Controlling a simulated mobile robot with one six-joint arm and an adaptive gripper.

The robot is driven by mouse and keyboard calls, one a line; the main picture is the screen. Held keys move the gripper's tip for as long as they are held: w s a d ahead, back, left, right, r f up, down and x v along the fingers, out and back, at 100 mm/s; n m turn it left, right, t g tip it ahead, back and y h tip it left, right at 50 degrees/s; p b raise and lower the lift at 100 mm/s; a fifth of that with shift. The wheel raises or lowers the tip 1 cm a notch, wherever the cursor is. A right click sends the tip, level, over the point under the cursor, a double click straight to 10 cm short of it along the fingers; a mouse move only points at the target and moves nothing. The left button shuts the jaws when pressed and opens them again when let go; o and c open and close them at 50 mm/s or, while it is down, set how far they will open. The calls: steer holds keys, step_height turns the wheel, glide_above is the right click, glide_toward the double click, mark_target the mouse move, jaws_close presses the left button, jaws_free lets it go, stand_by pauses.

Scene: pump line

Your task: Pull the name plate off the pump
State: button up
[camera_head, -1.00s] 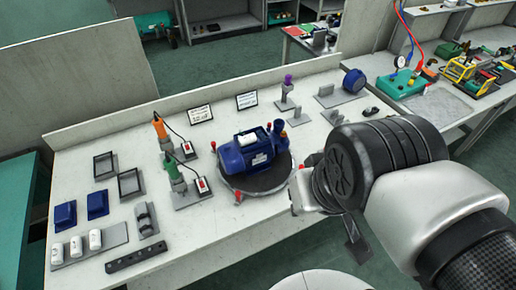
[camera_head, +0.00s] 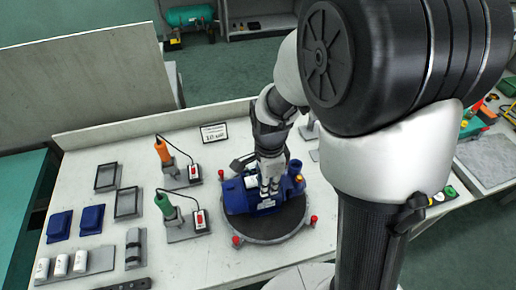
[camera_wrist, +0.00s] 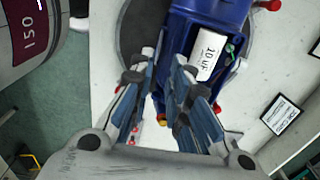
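The blue pump (camera_head: 236,200) sits on a round dark turntable (camera_head: 268,229) on the bench. My gripper (camera_head: 269,190) is over the pump, fingers pointing down at its near side. The name plate cannot be made out now; the fingers cover the pump side where a white label showed earlier.
A white 10 uF cylinder (camera_wrist: 209,55) lies in the pump's open box. Red-tipped clamps (camera_head: 313,219) ring the turntable.

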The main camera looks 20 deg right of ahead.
mark_target(267, 200)
steer(key=shift+f+b, duration=2)
steer(key=shift+f, duration=0.4)
steer(key=shift+s+f, duration=0.1)
steer(key=shift+f, duration=0.1)
steer(key=shift+f+b, duration=0.55)
steer(key=shift+f, duration=0.1)
steer(key=shift+f, duration=0.15)
jaws_close()
